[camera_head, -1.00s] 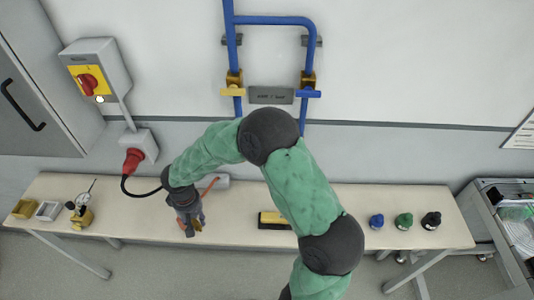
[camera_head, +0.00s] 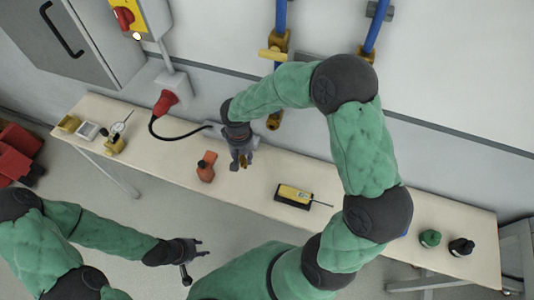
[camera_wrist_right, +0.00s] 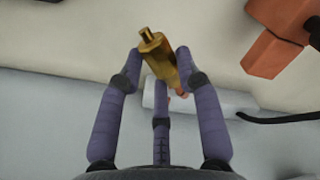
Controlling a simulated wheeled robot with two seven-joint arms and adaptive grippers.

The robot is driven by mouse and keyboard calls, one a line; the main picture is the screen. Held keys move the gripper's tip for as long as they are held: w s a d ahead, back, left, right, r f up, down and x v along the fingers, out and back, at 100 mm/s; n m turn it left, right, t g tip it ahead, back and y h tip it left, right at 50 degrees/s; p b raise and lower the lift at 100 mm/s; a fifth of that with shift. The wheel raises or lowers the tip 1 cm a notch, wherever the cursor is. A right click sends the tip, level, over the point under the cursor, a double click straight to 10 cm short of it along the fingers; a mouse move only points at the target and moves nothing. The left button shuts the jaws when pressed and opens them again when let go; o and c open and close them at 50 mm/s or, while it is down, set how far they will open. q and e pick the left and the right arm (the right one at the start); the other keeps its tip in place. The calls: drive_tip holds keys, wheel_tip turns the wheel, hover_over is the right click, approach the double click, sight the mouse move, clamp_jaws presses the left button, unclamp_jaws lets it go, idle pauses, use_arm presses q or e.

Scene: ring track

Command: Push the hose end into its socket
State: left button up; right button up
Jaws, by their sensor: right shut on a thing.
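My right gripper (camera_head: 241,163) points down above the bench, just right of an orange tool. In the wrist view it (camera_wrist_right: 156,62) is shut on a brass hose end (camera_wrist_right: 157,48), which sits tilted between the fingertips; a bit of orange shows behind it. The rest of the hose is mostly hidden. A brass fitting (camera_head: 273,122) hangs at the lower end of the left blue pipe, behind and right of the right gripper and apart from it; I cannot tell surely that it is the socket. My left gripper (camera_head: 197,259) is open and empty, in front of the bench.
The orange tool (camera_head: 206,167) and a yellow-black instrument (camera_head: 293,197) lie on the bench (camera_head: 350,214). A black cable (camera_head: 165,137) runs from the red plug (camera_head: 166,101) to a pale box (camera_head: 212,130). Green (camera_head: 430,238) and black (camera_head: 461,247) caps stand at the right.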

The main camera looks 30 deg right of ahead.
drive_tip(key=s+f+m+g+h+b, duration=0.1)
drive_tip(key=s+m+g, duration=0.3)
drive_tip(key=s+m, duration=0.85)
drive_tip(key=s+a+r+m+g+y+b, duration=0.15)
drive_tip(key=s+a+r+m+y, duration=0.4)
drive_tip(key=m+y, duration=0.75)
drive_tip(key=w+d+r+m+t, duration=0.4)
drive_tip(key=m+t, duration=0.5)
drive_tip(key=t, duration=0.1)
drive_tip(key=w+d+r+m+t+b, duration=0.1)
drive_tip(key=w+d+r+m+t, duration=0.2)
drive_tip(key=m+t, duration=0.6)
drive_tip(key=shift+w+d+r+t, duration=0.4)
drive_tip(key=shift+w+d+t, duration=0.1)
drive_tip(key=shift+d, duration=0.4)
drive_tip(key=shift+y, duration=0.3)
drive_tip(key=shift+w+d+b, duration=1.55)
drive_tip(key=shift+w+d, duration=0.35)
drive_tip(key=shift+d, duration=0.25)
